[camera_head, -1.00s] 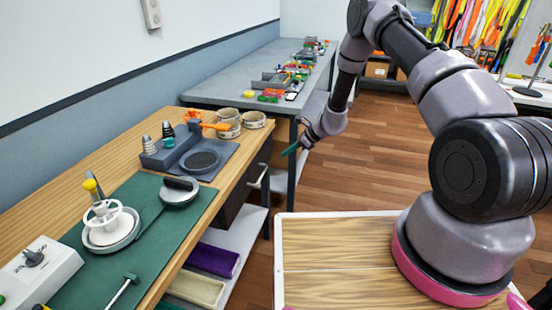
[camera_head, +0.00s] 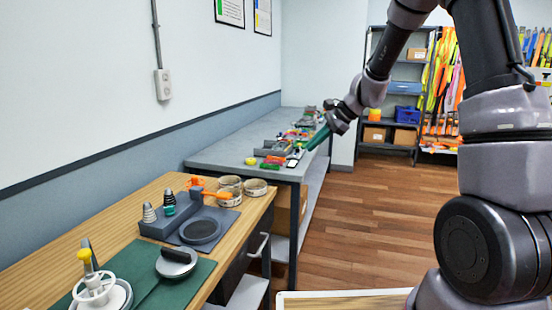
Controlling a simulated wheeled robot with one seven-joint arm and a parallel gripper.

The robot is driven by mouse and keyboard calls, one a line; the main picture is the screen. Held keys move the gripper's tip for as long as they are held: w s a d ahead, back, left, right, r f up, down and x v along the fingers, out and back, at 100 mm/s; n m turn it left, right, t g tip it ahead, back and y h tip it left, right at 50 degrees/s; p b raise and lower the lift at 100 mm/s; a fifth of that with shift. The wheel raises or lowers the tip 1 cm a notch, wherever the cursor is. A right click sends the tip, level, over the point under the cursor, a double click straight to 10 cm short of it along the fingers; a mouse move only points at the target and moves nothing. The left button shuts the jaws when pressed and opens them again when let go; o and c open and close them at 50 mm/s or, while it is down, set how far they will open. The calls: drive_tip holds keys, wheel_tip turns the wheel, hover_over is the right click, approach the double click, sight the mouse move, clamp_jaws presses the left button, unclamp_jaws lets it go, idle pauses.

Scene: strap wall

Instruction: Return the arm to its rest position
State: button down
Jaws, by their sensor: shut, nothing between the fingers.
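My gripper (camera_head: 312,144) is at the end of my raised arm, in the upper middle of the head view. My arm comes down from the upper right to my base at the lower right.
A grey bench (camera_head: 222,157) with several small coloured parts runs along the left wall. A wooden bench (camera_head: 50,225) in front holds a green mat (camera_head: 190,285), tape rolls (camera_head: 256,187) and tools. Shelving (camera_head: 390,140) and hanging straps (camera_head: 447,80) stand behind. The wooden floor (camera_head: 370,225) is clear.

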drive_tip(key=s+d+r+n+t+h, duration=0.1)
drive_tip(key=s+d+r+n, duration=0.2)
drive_tip(key=s+r, duration=0.4)
drive_tip(key=s+d+r+n+h, duration=0.1)
drive_tip(key=s+d+r+n, duration=0.15)
drive_tip(key=s+r, duration=0.45)
drive_tip(key=s+d+r+n+t+h, duration=0.1)
drive_tip(key=s+d, duration=0.2)
drive_tip(key=s, duration=0.4)
drive_tip(key=s+d+r+n+t+h, duration=0.2)
drive_tip(key=s+d, duration=0.2)
drive_tip(key=s, duration=0.3)
drive_tip(key=shift+s+d+r+h, duration=0.15)
drive_tip(key=shift+s+r+h, duration=0.1)
drive_tip(key=shift+r+h, duration=0.05)
